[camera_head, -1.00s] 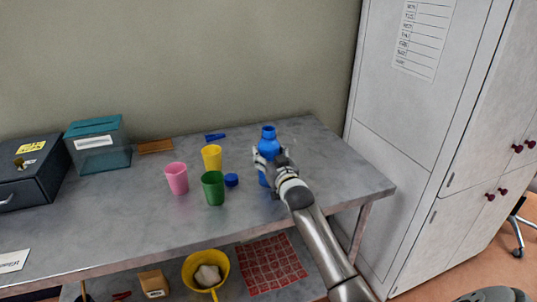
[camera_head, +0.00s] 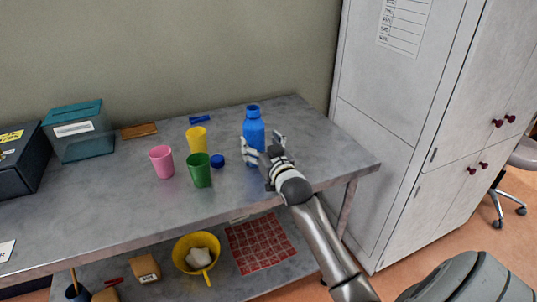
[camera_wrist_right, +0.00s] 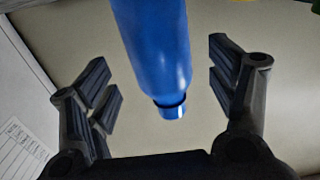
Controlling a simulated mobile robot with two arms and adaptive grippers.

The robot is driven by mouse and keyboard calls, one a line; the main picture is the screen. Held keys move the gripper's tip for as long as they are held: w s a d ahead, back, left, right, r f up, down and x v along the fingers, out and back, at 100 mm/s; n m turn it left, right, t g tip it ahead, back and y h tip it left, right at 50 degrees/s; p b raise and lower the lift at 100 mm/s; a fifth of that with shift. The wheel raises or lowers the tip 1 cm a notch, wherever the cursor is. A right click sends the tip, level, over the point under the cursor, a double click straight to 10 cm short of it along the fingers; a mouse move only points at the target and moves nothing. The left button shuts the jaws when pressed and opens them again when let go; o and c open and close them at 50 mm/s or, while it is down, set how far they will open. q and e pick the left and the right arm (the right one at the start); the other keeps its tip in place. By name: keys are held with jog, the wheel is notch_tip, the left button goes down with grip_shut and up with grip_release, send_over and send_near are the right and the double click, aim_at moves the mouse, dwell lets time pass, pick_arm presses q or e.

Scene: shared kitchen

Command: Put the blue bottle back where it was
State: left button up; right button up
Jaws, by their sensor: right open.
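In the right wrist view the bottle (camera_wrist_right: 155,45) shows between the spread fingers, neck pointing down in the picture, with a gap on both sides. My left gripper is not in view.
A yellow cup (camera_head: 197,140) and a pink cup (camera_head: 161,162) stand left of the bottle. A teal box (camera_head: 80,137) and a dark box (camera_head: 17,165) are farther left. A tall grey cabinet (camera_head: 385,110) borders the table's right end. The table right of the bottle is clear.

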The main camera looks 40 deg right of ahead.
jog(key=v, duration=0.6)
jog(key=shift+s, duration=0.1)
dwell(0.5)
